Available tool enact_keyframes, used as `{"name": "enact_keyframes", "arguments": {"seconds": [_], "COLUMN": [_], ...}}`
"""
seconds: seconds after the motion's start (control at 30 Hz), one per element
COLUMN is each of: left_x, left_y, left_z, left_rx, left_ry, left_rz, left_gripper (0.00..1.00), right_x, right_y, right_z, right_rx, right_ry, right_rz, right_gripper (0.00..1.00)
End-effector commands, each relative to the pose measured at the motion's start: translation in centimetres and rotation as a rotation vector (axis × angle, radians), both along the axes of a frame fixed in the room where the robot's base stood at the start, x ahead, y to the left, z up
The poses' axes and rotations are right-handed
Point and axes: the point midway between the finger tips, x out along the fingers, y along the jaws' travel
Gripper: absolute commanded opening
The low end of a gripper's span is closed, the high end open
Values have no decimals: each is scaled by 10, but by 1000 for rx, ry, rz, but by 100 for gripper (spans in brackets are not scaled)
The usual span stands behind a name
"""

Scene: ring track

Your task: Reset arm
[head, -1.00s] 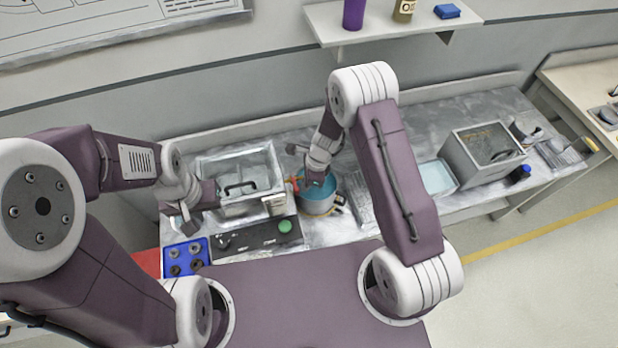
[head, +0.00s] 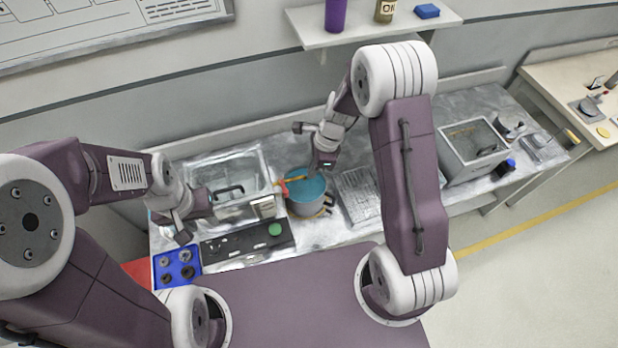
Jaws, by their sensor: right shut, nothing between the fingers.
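My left gripper (head: 184,232) hangs at the left end of the metal workbench, above the bench between the clear-lidded box and the blue tray. Whether its fingers are apart cannot be made out, and no held object shows. My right gripper (head: 322,170) is shut and empty. It points down above the back right side of a grey pot with blue contents (head: 306,188). My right arm is folded up and passes over the bench on the right.
A clear-lidded box (head: 228,190) stands behind a black panel with a green button (head: 274,229). A blue tray (head: 177,264) holds several round parts. A wire rack (head: 357,193) and an open metal bin (head: 472,150) stand to the right. A shelf (head: 375,22) hangs behind.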

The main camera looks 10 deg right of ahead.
Motion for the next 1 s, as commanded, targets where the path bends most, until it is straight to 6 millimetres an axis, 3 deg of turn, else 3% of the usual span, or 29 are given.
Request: {"name": "enact_keyframes", "arguments": {"seconds": [0.43,0.5,0.6,0.67,0.77,0.8,0.9,1.0], "left_x": [0,0,0,0,0,0,0,0], "left_y": [0,0,0,0,0,0,0,0], "left_z": [-3,-16,-50,-71,-100,-109,-112,-107], "left_rx": [0,0,0,0,0,0,0,0], "left_ry": [0,0,0,0,1,1,0,0], "left_rz": [0,0,0,0,0,0,0,0], "left_gripper": [36,36,36,36,36,36,36,36], "right_x": [-1,4,11,-4,-46,-66,-107,-135], "right_y": [-1,-1,-3,-9,-25,-33,-48,-58], "right_z": [3,-3,4,5,0,-4,-9,-14], "right_rx": [0,1,-3,-30,-121,-166,-245,-270], "right_ry": [1,-20,-104,-145,-222,-247,-270,-253], "right_rz": [-1,-1,8,58,355,530,942,1280], "right_gripper": [0,0,0,0,0,0,0,0]}}
